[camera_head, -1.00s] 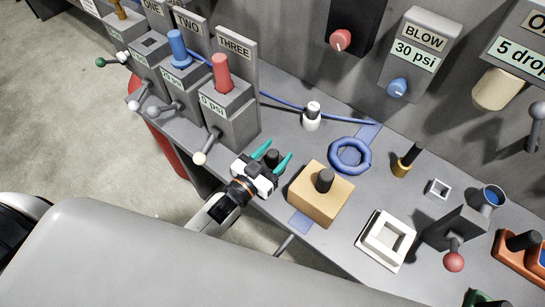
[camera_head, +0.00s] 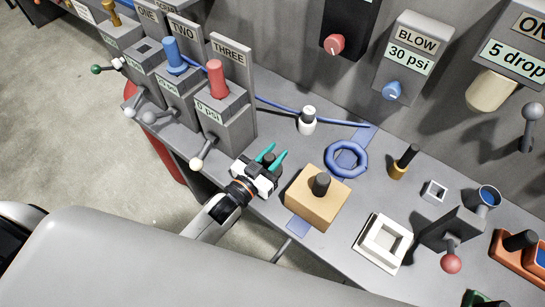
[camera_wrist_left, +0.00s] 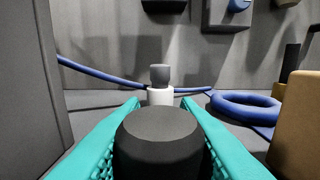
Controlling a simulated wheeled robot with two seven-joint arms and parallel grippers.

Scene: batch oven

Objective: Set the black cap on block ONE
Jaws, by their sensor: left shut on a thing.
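My left gripper (camera_head: 271,156), with teal fingers, is shut on a black cap (camera_head: 269,160), a short dark cylinder. The cap fills the lower middle of the left wrist view (camera_wrist_left: 160,145), between the fingers. The gripper is over the bench's front edge, right of block THREE and left of the tan block. Block ONE (camera_head: 143,62) is at the upper left, a grey block with an empty square opening on top, in front of its ONE sign (camera_head: 147,10). My right gripper is not in view.
Block TWO with a blue plug (camera_head: 174,55) and block THREE with a red plug (camera_head: 216,78) stand between my gripper and block ONE. Levers stick out in front. A white bottle (camera_head: 307,122), blue ring (camera_head: 346,159) and tan block (camera_head: 315,204) are nearby.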

